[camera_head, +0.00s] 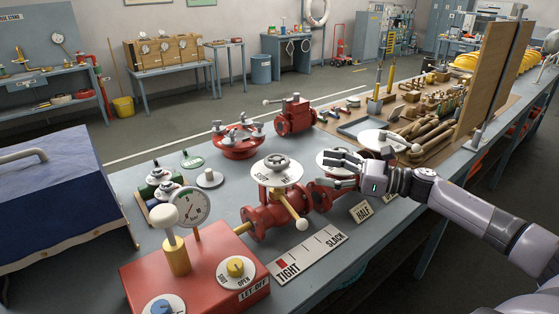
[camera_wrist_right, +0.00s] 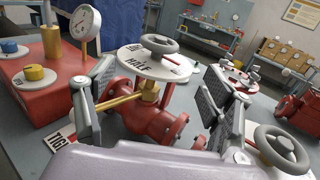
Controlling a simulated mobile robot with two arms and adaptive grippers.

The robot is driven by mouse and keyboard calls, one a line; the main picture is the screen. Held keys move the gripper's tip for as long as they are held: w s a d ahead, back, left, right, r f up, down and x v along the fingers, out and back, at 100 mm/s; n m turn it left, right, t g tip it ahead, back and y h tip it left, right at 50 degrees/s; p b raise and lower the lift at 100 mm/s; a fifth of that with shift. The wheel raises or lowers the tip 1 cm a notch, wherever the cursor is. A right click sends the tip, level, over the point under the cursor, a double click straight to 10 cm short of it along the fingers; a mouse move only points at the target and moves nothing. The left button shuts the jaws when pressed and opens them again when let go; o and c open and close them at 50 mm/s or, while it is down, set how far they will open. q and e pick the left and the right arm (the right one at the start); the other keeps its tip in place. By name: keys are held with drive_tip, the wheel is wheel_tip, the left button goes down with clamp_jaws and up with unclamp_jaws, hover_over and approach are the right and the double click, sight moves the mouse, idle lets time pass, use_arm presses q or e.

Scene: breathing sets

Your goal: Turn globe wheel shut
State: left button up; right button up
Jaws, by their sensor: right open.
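A red valve (camera_head: 262,215) stands on the bench beside the red gauge box. On top is a grey handwheel (camera_head: 278,162) over a white lettered disc (camera_head: 270,176). A brass lever with a pale knob (camera_head: 301,224) points toward the front. In the right wrist view the handwheel (camera_wrist_right: 152,40) and its disc (camera_wrist_right: 155,65) are ahead, between and beyond the fingers. My right gripper (camera_head: 342,165) is open and empty, to the right of the wheel and apart from it. It partly hides a second red valve with a white disc. My left gripper is not in view.
The red box (camera_head: 200,270) with a gauge (camera_head: 190,207) stands at the front left. A TIGHT–SLACK scale plate (camera_head: 308,252) lies in front of the valve. A red flanged fitting (camera_head: 238,140) is behind it. Another grey wheel (camera_wrist_right: 281,148) is close in the wrist view.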

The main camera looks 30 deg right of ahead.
sight(279, 159)
drive_tip(key=p+x, duration=0.1)
drive_tip(key=x, duration=0.4)
drive_tip(key=p+x, duration=0.1)
drive_tip(key=x, duration=0.4)
drive_tip(key=shift+w+a+r, duration=0.15)
drive_tip(key=shift+r, duration=0.05)
drive_tip(key=shift+w+a+f+p, duration=0.1)
drive_tip(key=shift+w+a+p, duration=0.25)
drive_tip(key=shift+w, duration=0.2)
drive_tip(key=shift+w+a+f, duration=0.1)
drive_tip(key=shift+w+a, duration=0.15)
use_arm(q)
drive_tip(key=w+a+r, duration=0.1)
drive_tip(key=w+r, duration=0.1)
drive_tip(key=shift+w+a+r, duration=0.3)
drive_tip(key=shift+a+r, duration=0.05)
use_arm(e)
drive_tip(key=c, duration=1.2)
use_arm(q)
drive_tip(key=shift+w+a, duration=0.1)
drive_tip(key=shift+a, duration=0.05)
use_arm(e)
drive_tip(key=shift+o, duration=0.2)
